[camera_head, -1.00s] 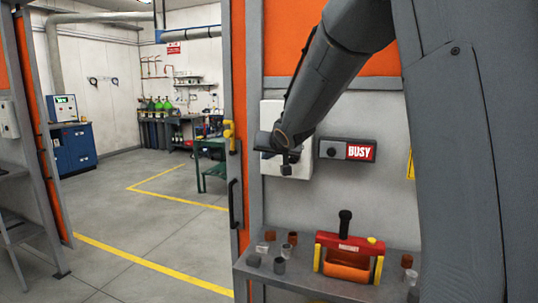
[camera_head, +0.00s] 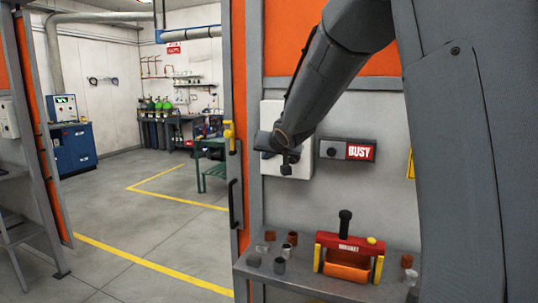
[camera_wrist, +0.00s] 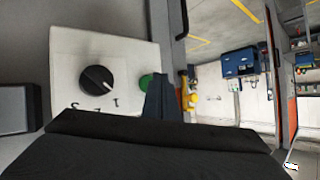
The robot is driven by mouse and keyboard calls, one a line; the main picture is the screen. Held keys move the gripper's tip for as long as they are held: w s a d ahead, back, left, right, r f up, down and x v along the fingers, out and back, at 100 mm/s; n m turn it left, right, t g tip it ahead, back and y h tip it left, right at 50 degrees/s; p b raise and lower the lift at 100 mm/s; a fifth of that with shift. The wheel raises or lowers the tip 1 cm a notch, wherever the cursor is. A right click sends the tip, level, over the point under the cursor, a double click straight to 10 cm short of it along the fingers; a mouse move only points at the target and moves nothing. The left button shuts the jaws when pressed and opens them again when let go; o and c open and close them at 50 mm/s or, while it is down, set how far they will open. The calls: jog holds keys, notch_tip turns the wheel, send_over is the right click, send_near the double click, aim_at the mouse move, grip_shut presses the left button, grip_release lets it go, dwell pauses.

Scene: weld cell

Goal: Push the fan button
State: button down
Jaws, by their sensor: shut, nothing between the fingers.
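A white control box (camera_head: 299,165) is fixed to the grey wall panel, partly hidden behind my arm in the head view. In the wrist view the box (camera_wrist: 66,45) carries a black rotary knob (camera_wrist: 96,80) with markings beside it and a green button (camera_wrist: 146,80). My gripper (camera_head: 286,170) is shut and empty in front of the box's lower part. In the wrist view its dark fingers (camera_wrist: 160,97) overlap the right side of the green button. I cannot tell whether they touch it. A fan label is not readable.
Below, a grey shelf (camera_head: 310,285) holds a red-and-orange tool carrier (camera_head: 348,262) and several small cups. An open doorway with a yellow handle (camera_head: 229,136) lies to the left.

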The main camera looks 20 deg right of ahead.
jog(key=shift+w+d+p, duration=0.4)
jog(key=shift+w+p, duration=0.15)
jog(key=shift+p, duration=0.35)
dwell(0.7)
jog(key=shift+s+a, duration=0.1)
jog(key=shift+s+a+b, duration=0.3)
jog(key=shift+s+b, duration=0.2)
jog(key=shift+s+a+b, duration=0.9)
jog(key=shift+s+b, duration=0.3)
jog(key=shift+b, duration=0.2)
jog(key=shift+s+a+b, duration=0.9)
jog(key=shift+s+b, duration=0.3)
jog(key=shift+b, duration=0.2)
